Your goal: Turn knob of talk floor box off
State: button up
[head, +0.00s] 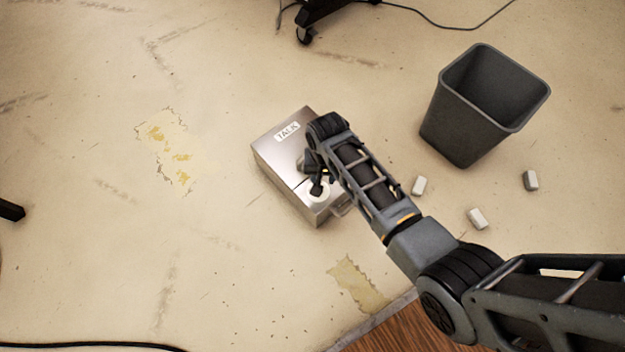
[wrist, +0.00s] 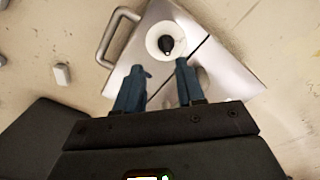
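The talk floor box (head: 285,165) is a silver metal box on the floor in the middle of the head view, with a TALK label (head: 287,131) on its top. Its black knob (wrist: 166,44) sits on a round white disc (wrist: 180,27) in the wrist view. My gripper (wrist: 159,68) is open, its two fingers apart just short of the knob, with nothing between them. In the head view my gripper (head: 318,184) is over the box's near part and hides some of its top.
A dark waste bin (head: 472,110) stands to the right. Several small pale blocks, one of them (head: 419,186) near my arm, lie on the floor. A metal handle (wrist: 110,32) sticks out from the box's side. The floor left of the box is clear.

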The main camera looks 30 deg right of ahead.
jog(key=shift+w+a+f, duration=0.25)
jog(key=shift+w+f, duration=0.1)
jog(key=shift+w, duration=0.35)
notch_tip(320, 180, down, 7)
jog(key=b, duration=0.4)
jog(key=shift+f, duration=0.15)
grip_shut()
